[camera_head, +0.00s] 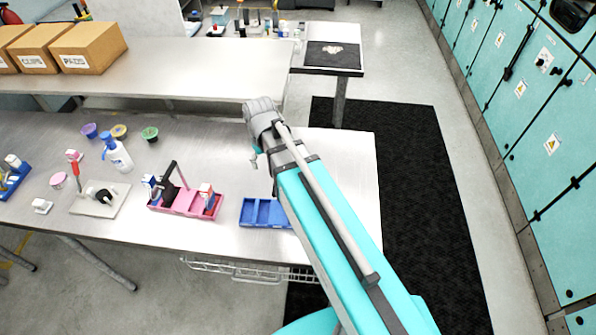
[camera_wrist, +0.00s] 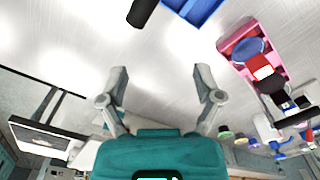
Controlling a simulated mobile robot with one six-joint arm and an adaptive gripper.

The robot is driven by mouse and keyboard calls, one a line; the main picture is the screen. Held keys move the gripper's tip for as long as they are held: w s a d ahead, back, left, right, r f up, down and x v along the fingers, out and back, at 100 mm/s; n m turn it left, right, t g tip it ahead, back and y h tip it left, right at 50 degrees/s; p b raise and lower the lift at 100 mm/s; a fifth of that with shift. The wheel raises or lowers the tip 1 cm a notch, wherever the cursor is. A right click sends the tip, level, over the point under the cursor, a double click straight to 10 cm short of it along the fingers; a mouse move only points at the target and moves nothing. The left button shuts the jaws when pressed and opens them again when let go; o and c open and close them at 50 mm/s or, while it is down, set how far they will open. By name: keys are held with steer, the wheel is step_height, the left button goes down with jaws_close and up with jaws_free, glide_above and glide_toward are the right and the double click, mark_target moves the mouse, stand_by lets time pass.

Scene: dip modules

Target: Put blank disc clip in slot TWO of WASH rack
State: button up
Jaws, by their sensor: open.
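The pink rack (camera_head: 183,208) stands on the near table and holds a dark upright clip with a tall handle (camera_head: 172,178) and a white-and-red piece (camera_head: 206,196). The pink rack also shows in the wrist view (camera_wrist: 234,37), at the upper right, with a blue disc (camera_wrist: 248,50) on a piece in it. A blue rack (camera_head: 262,212) with empty-looking compartments stands to its right, partly behind my arm; its edge shows in the wrist view (camera_wrist: 190,10). No label is readable, so I cannot tell which is WASH or which clip is blank. My gripper (camera_wrist: 162,78) is open and empty above the table.
Left on the table are a grey plate with a black round part (camera_head: 103,195), a white bottle with blue cap (camera_head: 117,155), several small coloured pots and another blue rack (camera_head: 14,181). Cardboard boxes (camera_head: 88,46) stand on the far bench. The table's right end is clear.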

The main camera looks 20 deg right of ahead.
steer(key=s+d+m, duration=0.1)
steer(key=s+d, duration=0.2)
steer(key=d, duration=0.1)
steer(key=s+d+m, duration=0.2)
steer(key=s+d, duration=0.2)
steer(key=shift+w, duration=0.1)
